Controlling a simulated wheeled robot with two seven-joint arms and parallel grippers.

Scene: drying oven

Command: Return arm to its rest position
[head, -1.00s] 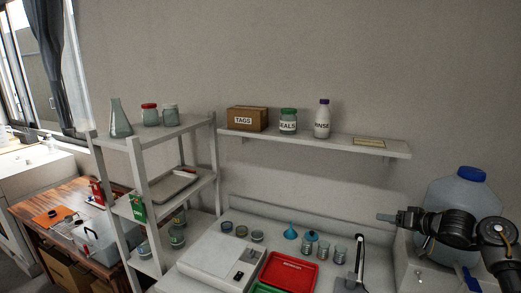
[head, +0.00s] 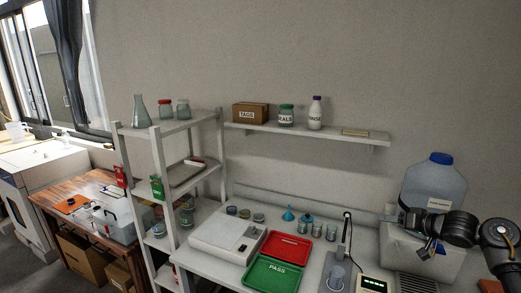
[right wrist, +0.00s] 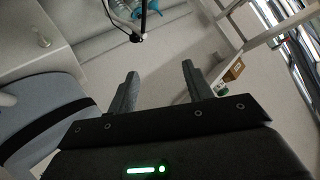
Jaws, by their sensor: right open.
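My right arm comes in from the right edge of the head view. Its gripper (head: 396,212) points left over the right end of the bench, in front of the big blue-capped jug (head: 436,184). In the right wrist view my right gripper (right wrist: 159,76) has its two fingers apart with nothing between them. My left gripper and arm are not in view.
Below are a red tray (head: 286,247), a green PASS tray (head: 274,271) and a slim dark lamp-like stand (head: 346,236). A wall shelf (head: 290,131) holds a TAGS box (head: 250,113) and bottles. A white rack (head: 160,180) stands left.

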